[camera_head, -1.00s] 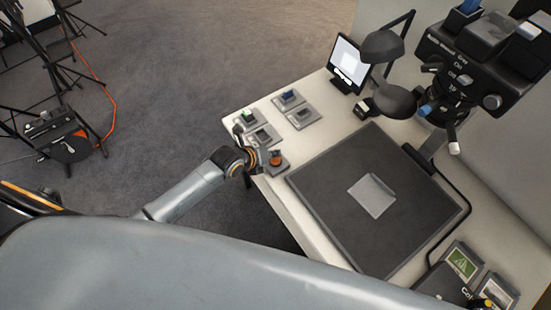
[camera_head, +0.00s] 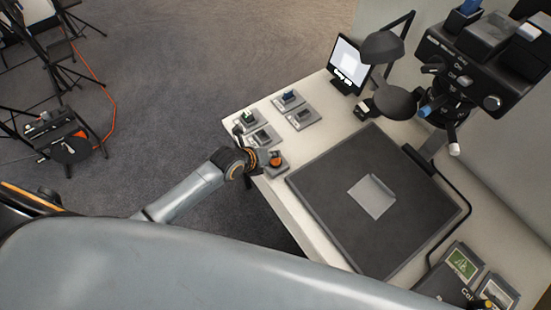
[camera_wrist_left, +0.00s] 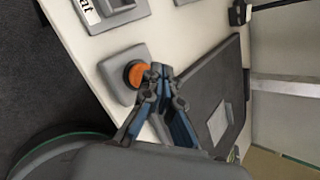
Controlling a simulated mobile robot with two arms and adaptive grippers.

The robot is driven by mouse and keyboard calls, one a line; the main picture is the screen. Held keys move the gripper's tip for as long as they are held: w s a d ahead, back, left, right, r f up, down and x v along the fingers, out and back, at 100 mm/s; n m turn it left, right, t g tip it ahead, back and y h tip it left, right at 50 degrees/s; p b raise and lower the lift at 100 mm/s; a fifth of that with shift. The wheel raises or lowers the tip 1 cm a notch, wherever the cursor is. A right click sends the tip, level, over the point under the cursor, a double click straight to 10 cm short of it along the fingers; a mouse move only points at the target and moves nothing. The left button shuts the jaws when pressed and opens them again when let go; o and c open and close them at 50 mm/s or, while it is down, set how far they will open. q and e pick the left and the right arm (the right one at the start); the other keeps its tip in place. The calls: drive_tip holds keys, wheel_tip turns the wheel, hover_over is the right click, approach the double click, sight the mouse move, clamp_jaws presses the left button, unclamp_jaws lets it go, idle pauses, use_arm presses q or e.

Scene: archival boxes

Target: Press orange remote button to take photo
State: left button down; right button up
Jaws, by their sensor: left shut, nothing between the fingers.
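The orange button (camera_head: 275,158) sits on a grey square base (camera_head: 279,169) at the near left edge of the white table. It also shows in the left wrist view (camera_wrist_left: 134,73), round and orange on its grey base (camera_wrist_left: 115,66). My left gripper (camera_wrist_left: 160,70) is shut and empty, its fingertips at the right side of the button. I cannot tell whether they touch it. In the head view the left gripper (camera_head: 262,158) is beside the button, partly hidden by its own wrist. My right gripper is not clearly in view.
A dark mat (camera_head: 330,185) holds a pale sheet (camera_head: 371,197). Several grey switch plates (camera_head: 303,117) and a small screen (camera_head: 349,64) stand behind. Lamps (camera_head: 385,47) and a black camera unit (camera_head: 480,60) rise at the back right. Framed pictures (camera_head: 463,263) lie at the lower right.

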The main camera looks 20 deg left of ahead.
sight(273, 162)
use_arm(q)
drive_tip(key=shift+f+b, duration=0.3)
drive_tip(key=shift+f, duration=0.15)
drive_tip(key=shift+f+b, duration=0.4)
drive_tip(key=shift+f, duration=0.15)
idle(0.7)
drive_tip(key=shift+r, duration=0.15)
drive_tip(key=shift+r+p, duration=0.8)
drive_tip(key=shift+p, duration=0.15)
wheel_tip(273, 162, up, 5)
drive_tip(key=p, duration=0.5)
drive_tip(key=shift+r, duration=0.1)
